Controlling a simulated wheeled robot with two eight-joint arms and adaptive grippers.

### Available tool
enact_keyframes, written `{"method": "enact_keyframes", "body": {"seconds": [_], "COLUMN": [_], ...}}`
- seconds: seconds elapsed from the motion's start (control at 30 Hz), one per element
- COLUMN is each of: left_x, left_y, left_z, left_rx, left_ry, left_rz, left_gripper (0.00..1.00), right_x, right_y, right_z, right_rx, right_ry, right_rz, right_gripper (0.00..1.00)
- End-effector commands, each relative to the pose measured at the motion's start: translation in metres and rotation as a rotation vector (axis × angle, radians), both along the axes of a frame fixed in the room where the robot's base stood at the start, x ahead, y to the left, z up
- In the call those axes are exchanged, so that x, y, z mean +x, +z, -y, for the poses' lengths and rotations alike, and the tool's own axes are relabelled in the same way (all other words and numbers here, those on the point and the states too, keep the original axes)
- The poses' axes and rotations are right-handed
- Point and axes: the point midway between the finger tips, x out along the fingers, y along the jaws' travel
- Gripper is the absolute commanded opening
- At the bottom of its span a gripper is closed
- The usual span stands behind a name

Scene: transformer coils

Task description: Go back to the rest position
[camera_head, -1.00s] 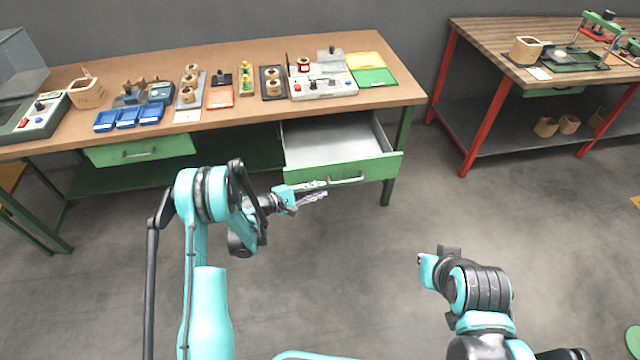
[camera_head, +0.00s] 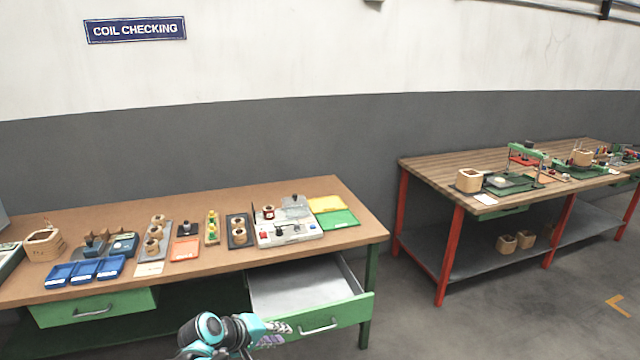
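My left gripper (camera_head: 274,333) shows at the bottom of the head view, in front of the lower left of the open drawer. Its fingers point to the right, and no object shows in them. They are small and partly overlap each other, so I cannot tell whether they are open or shut. My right arm and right gripper are out of the picture. The open drawer (camera_head: 335,309) has a green front and a grey inside that looks empty.
The brown coil-checking table (camera_head: 130,219) holds blue trays (camera_head: 97,269), wooden coils (camera_head: 154,232), a white test device (camera_head: 287,230) and yellow and green cards (camera_head: 338,218). A red-legged workbench (camera_head: 430,175) stands at the right. Grey floor (camera_head: 400,320) lies clear between them.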

Motion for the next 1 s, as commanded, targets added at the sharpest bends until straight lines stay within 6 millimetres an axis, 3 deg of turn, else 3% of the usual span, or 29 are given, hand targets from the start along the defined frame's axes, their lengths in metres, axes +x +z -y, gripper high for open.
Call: {"method": "enact_keyframes", "body": {"seconds": [0.1,0.3,0.5,0.6,0.8,1.0], "left_x": [-0.043,-0.113,-0.178,-0.201,-0.222,-0.224], "left_y": [0.02,0.037,0.038,0.035,0.031,0.031], "left_z": [-0.007,-0.027,-0.051,-0.062,-0.074,-0.075], "left_rx": [0.154,0.416,0.665,0.761,0.859,0.87], "left_ry": [-0.052,-0.151,-0.256,-0.297,-0.342,-0.346], "left_rz": [0.029,0.076,0.117,0.129,0.143,0.145], "left_gripper": [0.19,0.19,0.19,0.19,0.19,0.19], "right_x": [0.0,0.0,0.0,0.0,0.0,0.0], "right_y": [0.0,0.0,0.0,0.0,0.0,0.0], "right_z": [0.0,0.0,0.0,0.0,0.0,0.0], "right_rx": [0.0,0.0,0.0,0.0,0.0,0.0], "right_ry": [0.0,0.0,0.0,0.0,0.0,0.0], "right_rz": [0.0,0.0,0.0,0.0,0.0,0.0], "right_gripper": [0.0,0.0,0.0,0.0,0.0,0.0]}}
